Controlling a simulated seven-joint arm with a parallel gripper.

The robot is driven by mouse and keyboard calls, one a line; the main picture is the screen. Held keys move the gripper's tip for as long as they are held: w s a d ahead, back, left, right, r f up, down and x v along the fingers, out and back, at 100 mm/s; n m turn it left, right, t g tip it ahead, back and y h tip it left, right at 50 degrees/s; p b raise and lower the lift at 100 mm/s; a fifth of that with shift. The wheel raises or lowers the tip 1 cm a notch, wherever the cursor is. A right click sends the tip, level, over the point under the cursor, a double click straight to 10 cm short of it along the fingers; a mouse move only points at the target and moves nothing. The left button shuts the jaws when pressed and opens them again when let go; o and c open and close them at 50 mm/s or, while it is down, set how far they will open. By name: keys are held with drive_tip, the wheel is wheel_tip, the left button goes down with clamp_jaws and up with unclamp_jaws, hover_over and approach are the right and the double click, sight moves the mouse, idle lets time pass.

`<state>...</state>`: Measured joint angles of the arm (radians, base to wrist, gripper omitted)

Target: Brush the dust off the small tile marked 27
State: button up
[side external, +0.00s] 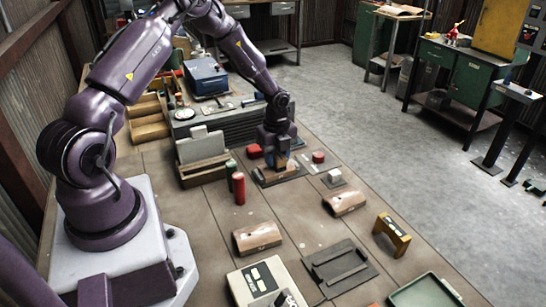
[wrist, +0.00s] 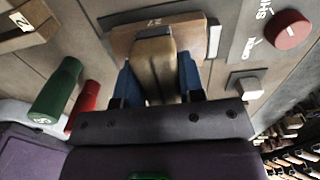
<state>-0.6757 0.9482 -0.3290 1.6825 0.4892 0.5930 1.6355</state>
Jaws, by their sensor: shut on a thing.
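My gripper (side external: 275,158) is low over a dark plate (side external: 292,175) on the bench. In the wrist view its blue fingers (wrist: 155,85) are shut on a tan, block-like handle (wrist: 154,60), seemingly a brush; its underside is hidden. Under and beyond it lies a brown wooden piece (wrist: 125,40) with a small pale mark near its far edge, too blurred to read. I cannot tell whether the brush touches it. No number 27 is legible in either view, and dust cannot be made out.
A red round button (side external: 318,157) and a white block (side external: 334,179) stand right of my gripper. Red (side external: 239,188) and green (side external: 230,172) cylinders stand to the left.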

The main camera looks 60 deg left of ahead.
sight(292, 164)
drive_tip(key=shift+w, duration=2.4)
wheel_tip(292, 164, up, 8)
drive_tip(key=shift+s, duration=0.1)
